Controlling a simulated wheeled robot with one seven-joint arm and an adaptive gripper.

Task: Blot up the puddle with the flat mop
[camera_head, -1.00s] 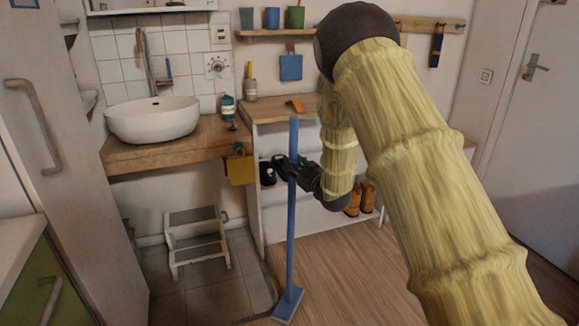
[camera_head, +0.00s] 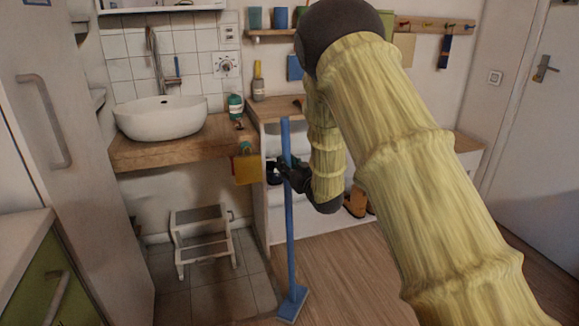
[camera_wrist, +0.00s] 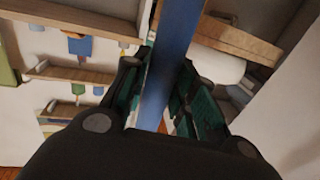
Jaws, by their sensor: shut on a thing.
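The flat mop (camera_head: 289,225) has a long blue handle and a flat blue head (camera_head: 293,304). It stands nearly upright, with its head low at the wooden floor near the tiled area; whether it touches the floor I cannot tell. My gripper (camera_head: 287,172) is shut around the upper half of the handle. In the wrist view the blue handle (camera_wrist: 168,75) runs between the dark green finger pads of my gripper (camera_wrist: 166,105). I cannot make out a puddle in either view.
A step stool (camera_head: 203,238) stands on the tiles left of the mop, under the wooden counter (camera_head: 170,150) with the white basin (camera_head: 160,118). A shelf unit (camera_head: 275,205) with shoes stands behind my gripper. Wooden floor (camera_head: 350,275) lies open to the right.

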